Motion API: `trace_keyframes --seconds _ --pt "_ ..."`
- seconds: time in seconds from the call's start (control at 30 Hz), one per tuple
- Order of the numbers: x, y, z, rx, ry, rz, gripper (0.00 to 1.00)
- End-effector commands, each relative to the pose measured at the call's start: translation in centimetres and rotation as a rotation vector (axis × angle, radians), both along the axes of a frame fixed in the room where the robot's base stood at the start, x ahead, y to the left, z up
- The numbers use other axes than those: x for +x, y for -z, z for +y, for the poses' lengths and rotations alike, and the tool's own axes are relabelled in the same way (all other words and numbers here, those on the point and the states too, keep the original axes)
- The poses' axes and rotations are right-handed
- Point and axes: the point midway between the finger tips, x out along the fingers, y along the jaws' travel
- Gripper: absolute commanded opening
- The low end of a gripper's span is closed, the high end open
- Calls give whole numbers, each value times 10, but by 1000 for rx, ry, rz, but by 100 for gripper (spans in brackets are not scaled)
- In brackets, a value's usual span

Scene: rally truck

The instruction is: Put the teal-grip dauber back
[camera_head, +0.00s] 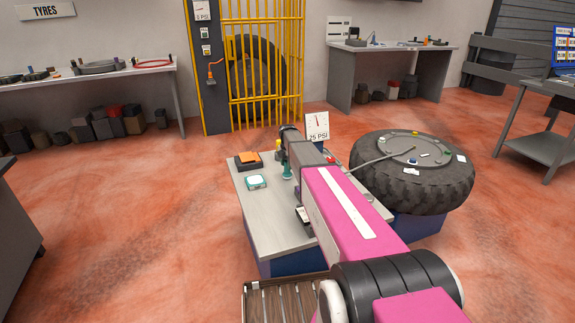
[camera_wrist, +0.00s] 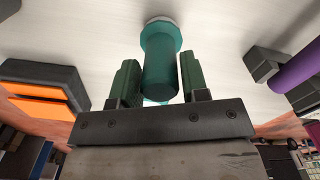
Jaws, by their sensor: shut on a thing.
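The teal-grip dauber (camera_wrist: 160,62) is between the two green finger pads of my gripper (camera_wrist: 159,80) in the wrist view. Its teal handle points toward the camera, and a wider teal collar and pale end show at the far side against the light bench top. In the head view the dauber (camera_head: 287,173) is a small teal upright shape over the grey bench (camera_head: 262,222), just left of my arm. My gripper is shut on it. My arm hides most of the gripper in the head view, and I cannot tell whether the dauber touches the bench.
An orange pad in a dark tray (camera_head: 248,159) and a teal-and-white box (camera_head: 256,182) lie on the bench's left side. A 25 PSI sign (camera_head: 317,127) stands behind. A large tyre (camera_head: 412,172) is at right. A purple cylinder (camera_wrist: 296,72) shows at right in the wrist view.

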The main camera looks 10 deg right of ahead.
Motion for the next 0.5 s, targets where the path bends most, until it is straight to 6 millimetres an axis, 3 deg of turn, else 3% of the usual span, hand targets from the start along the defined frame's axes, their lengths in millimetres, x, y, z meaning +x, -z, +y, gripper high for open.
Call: trace_keyframes --seconds 0.33,0.37,0.4,0.43,0.5 --pt "0 3 0 0 0 0 10" --pt "0 4 0 0 0 0 45" --pt "0 3 0 0 0 0 58" --pt "0 3 0 0 0 0 67" --pt "0 3 0 0 0 0 67"
